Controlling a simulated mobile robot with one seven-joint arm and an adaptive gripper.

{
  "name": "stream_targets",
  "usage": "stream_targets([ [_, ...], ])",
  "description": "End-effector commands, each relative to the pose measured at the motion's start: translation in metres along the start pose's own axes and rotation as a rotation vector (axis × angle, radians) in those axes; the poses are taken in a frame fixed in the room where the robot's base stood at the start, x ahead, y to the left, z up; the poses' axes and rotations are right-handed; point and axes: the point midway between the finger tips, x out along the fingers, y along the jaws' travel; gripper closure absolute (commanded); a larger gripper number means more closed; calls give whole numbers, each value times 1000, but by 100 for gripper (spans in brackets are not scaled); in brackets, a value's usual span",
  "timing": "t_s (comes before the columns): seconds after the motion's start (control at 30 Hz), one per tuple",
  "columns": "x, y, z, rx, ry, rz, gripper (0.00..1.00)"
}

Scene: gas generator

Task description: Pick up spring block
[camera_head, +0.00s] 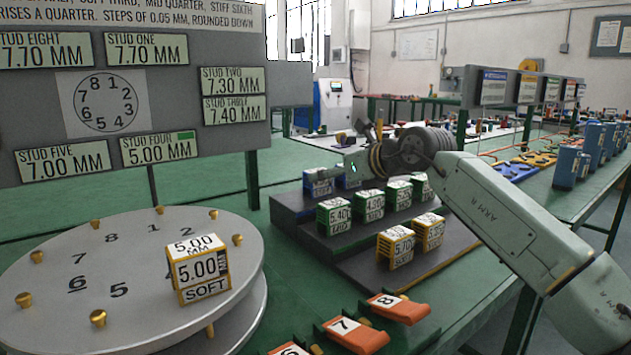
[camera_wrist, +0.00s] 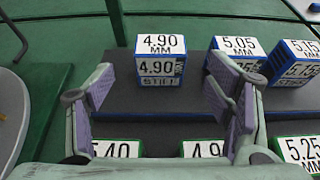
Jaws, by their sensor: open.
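My gripper (camera_wrist: 165,92) is open and empty above the stepped rack, its two padded fingers spread. In the head view my gripper (camera_head: 354,165) hangs over the back of the rack. A blue-edged spring block (camera_wrist: 160,62) marked 4.90 MM STIFF stands on the back step, ahead of the fingers and showing in the gap between them. Two more blue blocks, 5.05 (camera_wrist: 238,46) and 5.15 (camera_wrist: 295,62), stand to its right, the 5.05 partly hidden by the right finger. Green-edged blocks (camera_head: 334,216) and yellow-edged blocks (camera_head: 395,247) stand on lower steps.
A yellow 5.00 MM SOFT block (camera_head: 198,268) sits on the round numbered disc (camera_head: 130,262) with studs. A board (camera_head: 140,90) lists stud sizes; stud four reads 5.00 MM. Orange numbered clips (camera_head: 399,308) lie in front. A long table stands at right.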

Motion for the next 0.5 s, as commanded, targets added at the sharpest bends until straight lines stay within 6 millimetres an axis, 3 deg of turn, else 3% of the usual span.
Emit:
stream_targets([
  [0.27, 25, 1, 4, 1, -2, 4, 27],
  [0.5, 60, 0, 8, 2, -2, 5, 27],
])
